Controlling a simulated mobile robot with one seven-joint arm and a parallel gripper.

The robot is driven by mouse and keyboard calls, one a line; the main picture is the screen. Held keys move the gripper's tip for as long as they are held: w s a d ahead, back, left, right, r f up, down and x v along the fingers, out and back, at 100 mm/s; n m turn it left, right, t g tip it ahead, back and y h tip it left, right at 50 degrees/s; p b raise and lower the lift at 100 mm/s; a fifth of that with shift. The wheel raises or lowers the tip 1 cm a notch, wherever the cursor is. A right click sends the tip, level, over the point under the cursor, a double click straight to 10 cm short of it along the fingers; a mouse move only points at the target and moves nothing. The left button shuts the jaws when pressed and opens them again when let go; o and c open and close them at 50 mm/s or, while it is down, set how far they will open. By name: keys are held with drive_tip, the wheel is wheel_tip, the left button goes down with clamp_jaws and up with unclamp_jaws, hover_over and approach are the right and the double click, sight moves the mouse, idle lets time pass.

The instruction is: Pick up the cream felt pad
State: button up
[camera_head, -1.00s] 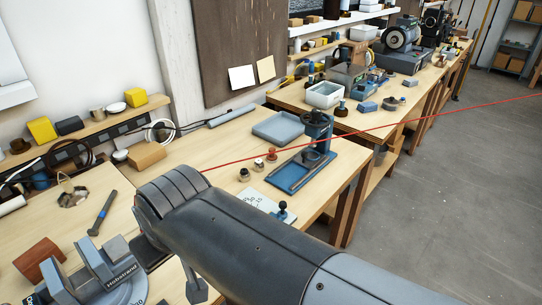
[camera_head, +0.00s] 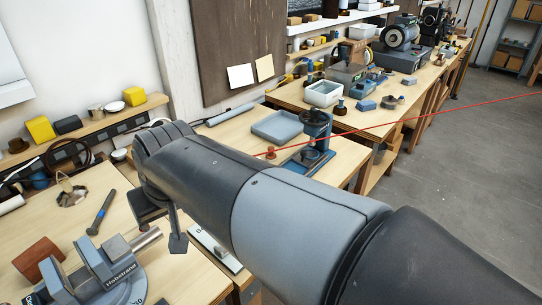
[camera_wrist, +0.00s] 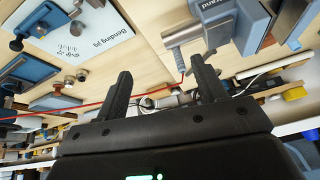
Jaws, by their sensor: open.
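I cannot make out the cream felt pad for certain in either view. My gripper (camera_wrist: 163,84) is open in the wrist view, with its two dark fingers well apart and nothing held between them. It is over the wooden bench, which shows past the fingertips. In the head view, my arm crosses the middle of the picture. It hides part of the bench, and the gripper's end shows only partly beyond the grey vise.
The grey vise (camera_head: 110,272) stands front left and also shows in the wrist view (camera_wrist: 240,22). A grey tray (camera_head: 277,127) and blue press (camera_head: 317,140) stand behind my arm.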

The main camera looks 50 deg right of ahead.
drive_tip(key=w+d+m, duration=0.4)
drive_tip(key=w+d, duration=0.6)
drive_tip(key=d, duration=0.1)
drive_tip(key=m+g+h, duration=0.4)
drive_tip(key=m, duration=0.3)
approach(270, 149)
drive_tip(key=f, duration=0.1)
drive_tip(key=shift+m, duration=0.3)
drive_tip(key=x, duration=0.4)
drive_tip(key=shift+d+f, duration=0.15)
drive_tip(key=shift+f, duration=0.25)
drive_tip(key=x, duration=0.6)
drive_tip(key=shift+w+d+r, duration=0.15)
drive_tip(key=shift+d, duration=0.1)
drive_tip(key=c, duration=1.1)
